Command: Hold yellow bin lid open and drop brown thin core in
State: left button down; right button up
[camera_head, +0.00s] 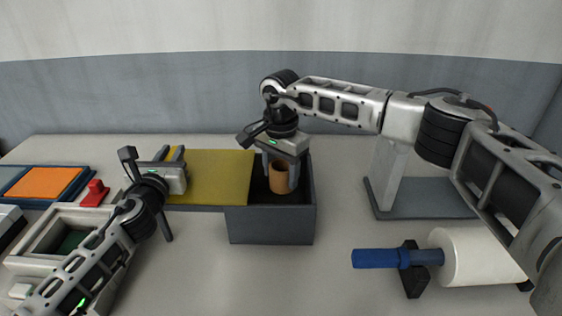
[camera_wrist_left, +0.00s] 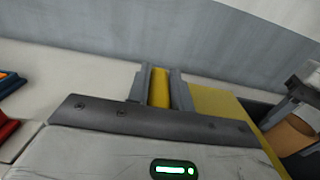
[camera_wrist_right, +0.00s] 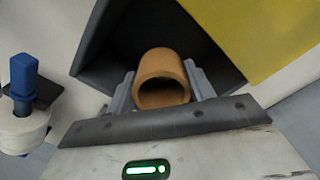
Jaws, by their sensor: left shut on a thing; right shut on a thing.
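A dark grey bin (camera_head: 271,226) stands mid-table with its yellow lid (camera_head: 212,178) swung open to the left. My left gripper (camera_head: 178,170) is shut on the lid's left end; the left wrist view shows a yellow strip (camera_wrist_left: 160,88) between its fingers (camera_wrist_left: 161,84). The brown core (camera_head: 279,178) is a short hollow tube. My right gripper (camera_head: 281,172) is shut on it and holds it upright at the bin's opening. In the right wrist view the core (camera_wrist_right: 163,78) sits between both fingers (camera_wrist_right: 164,88), with the dark bin interior behind it. The bin floor is mostly hidden.
A blue rod (camera_head: 375,258) with a white roll (camera_head: 478,257) lies on a black stand at the front right. A grey-based stand (camera_head: 425,198) is behind it. At left are an orange panel (camera_head: 45,183), a red block (camera_head: 95,193) and a pale tray (camera_head: 45,232).

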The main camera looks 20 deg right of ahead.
pick_arm(q)
jog(key=shift+a+f, duration=0.1)
pick_arm(e)
jog(key=shift+f, duration=0.15)
jog(key=o, duration=1)
jog(key=shift+o, duration=0.2)
jog(key=shift+s+d+r, duration=0.2)
jog(key=shift+d+r, duration=0.25)
jog(key=shift+r, duration=1.05)
jog(key=shift+s+d+r, duration=0.2)
jog(key=shift+d+r, duration=0.25)
jog(key=shift+r, duration=1.1)
jog(key=shift+s+d+r, duration=0.2)
jog(key=shift+d+r, duration=0.25)
jog(key=shift+r, duration=1.05)
jog(key=s+d, duration=0.3)
jog(key=d, duration=0.6)
jog(key=shift+s+d, duration=0.15)
jog(key=shift+s, duration=0.25)
